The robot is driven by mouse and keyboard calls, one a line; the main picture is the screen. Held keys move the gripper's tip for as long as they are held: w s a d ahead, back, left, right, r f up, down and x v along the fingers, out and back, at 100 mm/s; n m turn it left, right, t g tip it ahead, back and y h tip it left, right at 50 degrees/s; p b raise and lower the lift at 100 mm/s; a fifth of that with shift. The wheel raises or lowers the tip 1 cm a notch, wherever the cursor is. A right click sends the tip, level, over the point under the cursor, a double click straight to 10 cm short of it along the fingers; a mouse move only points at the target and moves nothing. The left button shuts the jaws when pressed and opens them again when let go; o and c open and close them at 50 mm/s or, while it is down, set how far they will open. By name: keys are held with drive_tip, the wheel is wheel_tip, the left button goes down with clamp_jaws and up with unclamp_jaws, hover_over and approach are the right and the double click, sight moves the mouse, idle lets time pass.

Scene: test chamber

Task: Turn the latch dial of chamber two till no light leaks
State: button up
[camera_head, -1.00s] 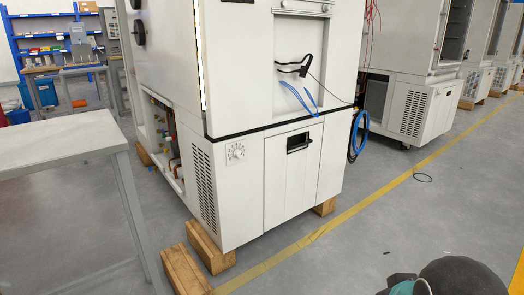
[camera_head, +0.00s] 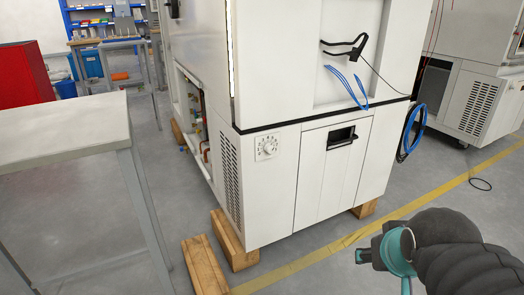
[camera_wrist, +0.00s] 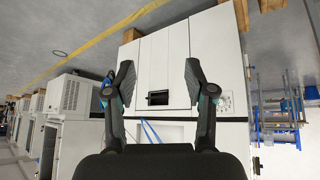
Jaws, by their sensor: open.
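The white chamber (camera_head: 300,90) stands in the middle of the head view; no number shows on it. The latch dial (camera_head: 267,147), a small round knob on a pale marked plate, sits on the lower front panel, left of the door with the black handle (camera_head: 341,137). A thin, bright, yellowish strip of light (camera_head: 231,50) runs down the upper left edge. My gripper (camera_head: 366,257) is at the lower right of the head view, well apart from the dial. In the upside-down wrist view, my gripper (camera_wrist: 159,80) is open and empty, with the dial (camera_wrist: 226,103) beyond its right finger.
A grey table (camera_head: 70,135) stands at the left, with a red cabinet (camera_head: 22,75) behind it. Wooden blocks (camera_head: 232,240) lie under the chamber's front corner. Blue cables (camera_head: 410,135) hang at its right. The floor in front is clear.

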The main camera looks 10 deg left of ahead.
drive_tip(key=w+n+t, duration=0.1)
drive_tip(key=w+t, duration=0.1)
drive_tip(key=w, duration=0.7)
drive_tip(key=n+t+y+b, duration=0.2)
drive_tip(key=n+t+y, duration=0.45)
drive_tip(key=y, duration=0.35)
approach(272, 151)
drive_tip(key=shift+n, duration=0.45)
drive_tip(key=x, duration=0.9)
drive_tip(key=shift+w+a+r+p, duration=0.1)
drive_tip(key=shift+w+a+p, duration=0.05)
drive_tip(key=shift+p, duration=0.15)
clamp_jaws()
